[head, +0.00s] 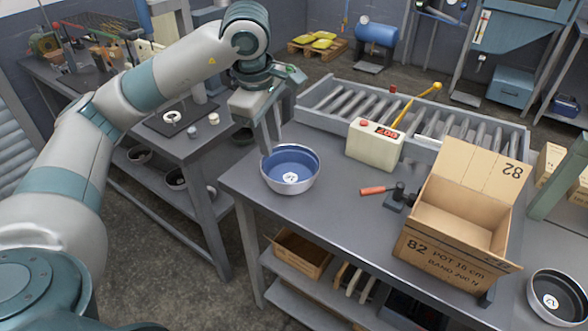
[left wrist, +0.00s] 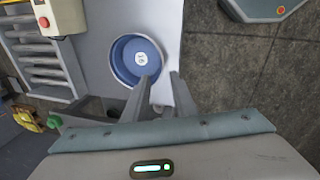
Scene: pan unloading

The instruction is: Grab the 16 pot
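A round pot (head: 290,170) with a blue inside and pale rim stands upright near the left end of the grey workbench (head: 345,205). It has a white number label inside, too small to read surely; it also shows in the left wrist view (left wrist: 125,68). My left gripper (head: 268,145) is just behind and above the pot's left rim, pointing down. In the left wrist view its two fingers (left wrist: 160,80) are apart with nothing held between them, and one tip overlaps the pot's rim; contact cannot be told. A second, dark pot (head: 540,299) with a label stands at the lower right. My right gripper is not in view.
An open cardboard box (head: 440,238) marked 82 and POT 16 cm stands right of the pot. A side bench (head: 185,148) stands at left.

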